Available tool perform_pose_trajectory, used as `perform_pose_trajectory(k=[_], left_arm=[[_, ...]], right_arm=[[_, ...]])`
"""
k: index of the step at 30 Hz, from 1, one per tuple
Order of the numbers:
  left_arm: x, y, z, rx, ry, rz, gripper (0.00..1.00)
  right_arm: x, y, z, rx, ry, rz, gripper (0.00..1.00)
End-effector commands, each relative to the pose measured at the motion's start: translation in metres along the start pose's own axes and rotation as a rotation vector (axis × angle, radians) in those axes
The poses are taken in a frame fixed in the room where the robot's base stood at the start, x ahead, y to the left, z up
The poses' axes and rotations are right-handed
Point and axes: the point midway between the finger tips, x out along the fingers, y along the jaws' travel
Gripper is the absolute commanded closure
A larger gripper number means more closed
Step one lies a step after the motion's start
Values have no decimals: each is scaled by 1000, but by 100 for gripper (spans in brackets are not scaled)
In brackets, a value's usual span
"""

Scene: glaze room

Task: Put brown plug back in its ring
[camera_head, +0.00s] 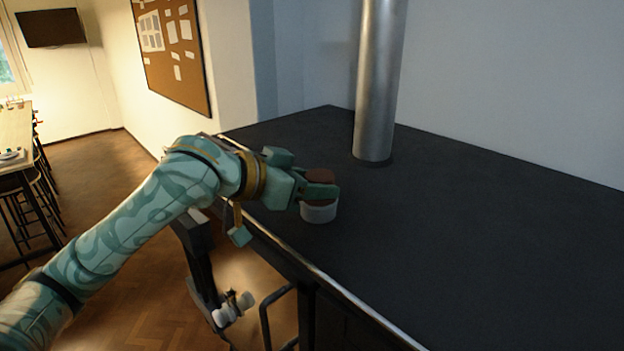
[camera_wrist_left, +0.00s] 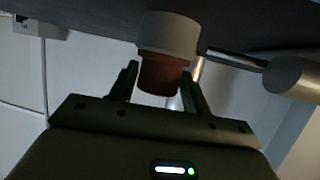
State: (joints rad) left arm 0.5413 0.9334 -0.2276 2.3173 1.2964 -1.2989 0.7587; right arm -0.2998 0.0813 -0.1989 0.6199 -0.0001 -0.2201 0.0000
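The brown plug (camera_head: 321,175) is at the left edge of the dark worktop, directly above a pale grey ring (camera_head: 319,213). My left gripper (camera_head: 322,190) reaches in from the left, with its fingers on either side of the plug. In the left wrist view the plug (camera_wrist_left: 162,76) lies between the two fingertips (camera_wrist_left: 161,75), which appear to press on its sides. The pale ring (camera_wrist_left: 168,34) adjoins the plug's far end there. The ring's opening is hidden, so I cannot tell how deep the plug sits. My right gripper is not in view.
A metal column (camera_head: 379,85) stands on the dark worktop (camera_head: 470,220) behind the ring. The worktop to the right is clear. A metal-trimmed edge runs along its near left side. A table (camera_head: 14,135) with stools is far left.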

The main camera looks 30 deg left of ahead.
Motion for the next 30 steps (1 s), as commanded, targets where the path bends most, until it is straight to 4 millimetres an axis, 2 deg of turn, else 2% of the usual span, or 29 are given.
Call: perform_pose_trajectory(k=[2, 14, 22, 30], left_arm=[[0, 0, 0, 0, 1, 0, 35], [-6, -1, -8, 1, 1, -2, 35], [-63, -1, -3, 6, -6, -6, 35], [-99, 0, -4, -2, 0, 0, 35]], right_arm=[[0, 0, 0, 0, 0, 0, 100], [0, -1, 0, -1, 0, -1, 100], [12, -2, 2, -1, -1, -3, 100], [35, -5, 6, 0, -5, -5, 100]])
